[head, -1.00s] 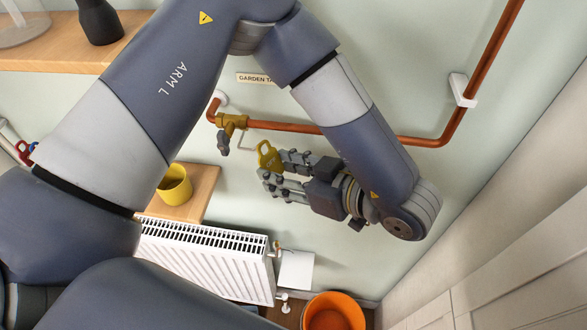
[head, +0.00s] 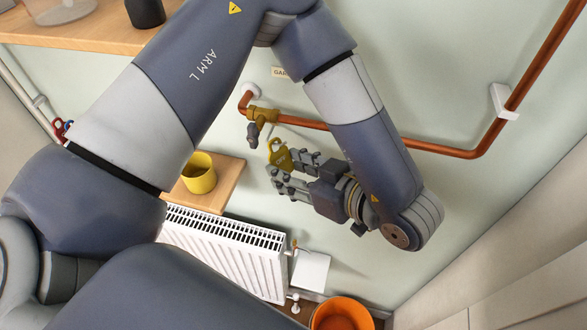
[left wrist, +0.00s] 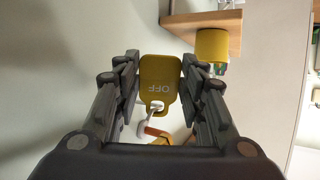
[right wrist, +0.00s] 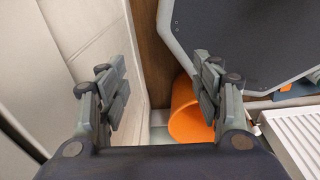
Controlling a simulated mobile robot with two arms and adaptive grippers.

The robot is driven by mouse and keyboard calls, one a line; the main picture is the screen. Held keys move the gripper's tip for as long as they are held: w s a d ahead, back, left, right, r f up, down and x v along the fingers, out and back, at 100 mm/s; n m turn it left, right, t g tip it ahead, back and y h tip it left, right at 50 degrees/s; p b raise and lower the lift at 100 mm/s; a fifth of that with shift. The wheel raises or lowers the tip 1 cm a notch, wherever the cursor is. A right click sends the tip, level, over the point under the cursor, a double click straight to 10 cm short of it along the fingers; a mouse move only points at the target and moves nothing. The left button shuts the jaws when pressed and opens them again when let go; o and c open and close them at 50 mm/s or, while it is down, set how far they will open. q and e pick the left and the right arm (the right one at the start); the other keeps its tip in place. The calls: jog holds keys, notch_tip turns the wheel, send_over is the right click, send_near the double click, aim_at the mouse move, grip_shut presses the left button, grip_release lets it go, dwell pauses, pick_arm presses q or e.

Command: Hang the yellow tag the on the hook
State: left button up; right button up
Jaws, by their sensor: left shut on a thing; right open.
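The yellow tag (head: 279,154), printed OFF, is between the fingers of my left gripper (head: 284,167). In the left wrist view the tag (left wrist: 160,78) is gripped at both side edges, with its holed end away from the shelf. A pale hook (left wrist: 149,118) shows at that hole; I cannot tell whether it passes through. In the head view the hook is thin and hard to make out below the brass valve (head: 262,115). My right gripper (right wrist: 160,78) is open and empty, seen only in the right wrist view.
A copper pipe (head: 425,146) runs along the wall behind my left arm. A yellow cup (head: 199,175) stands on a small wooden shelf (head: 222,190). Below are a white radiator (head: 225,250) and an orange bucket (head: 342,315). The bucket (right wrist: 187,118) is also beyond my right gripper.

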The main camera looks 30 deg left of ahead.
dwell(0.3)
pick_arm(q)
jog(key=o, duration=0.9)
jog(key=shift+o, duration=0.2)
jog(key=v, duration=1.2)
jog(key=shift+s, duration=0.1)
